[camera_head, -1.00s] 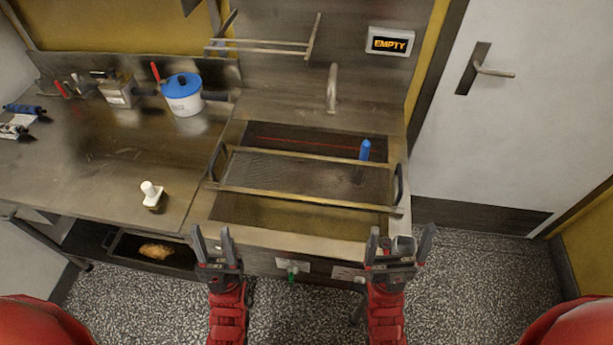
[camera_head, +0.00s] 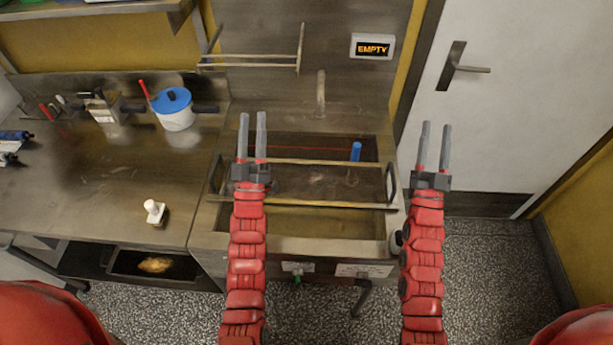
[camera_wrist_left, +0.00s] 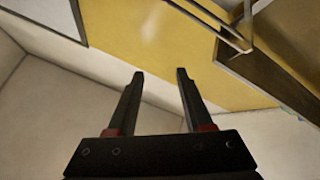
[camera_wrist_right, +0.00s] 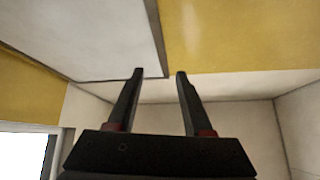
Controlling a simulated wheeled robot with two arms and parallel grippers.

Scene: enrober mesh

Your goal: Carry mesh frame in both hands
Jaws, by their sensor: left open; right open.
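The mesh frame (camera_head: 325,203) lies across the sink basin, a rectangular mesh in a thin metal rim with a dark handle at each end. Its left handle (camera_head: 216,174) and right handle (camera_head: 391,182) both show in the head view. My left gripper (camera_head: 253,118) is open and empty, appearing over the left part of the frame. My right gripper (camera_head: 435,128) is open and empty, appearing to the right of the right handle. The left wrist view shows its open fingers (camera_wrist_left: 160,75) against wall and ceiling. The right wrist view shows its open fingers (camera_wrist_right: 160,75) likewise.
A blue upright object (camera_head: 355,152) stands at the sink. A tap (camera_head: 321,90), wall rack (camera_head: 250,62) and "EMPTY" display (camera_head: 372,47) are behind. A blue-lidded pot (camera_head: 174,110) and white-handled tool (camera_head: 154,212) stand on the left counter. A door (camera_head: 520,100) is at right.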

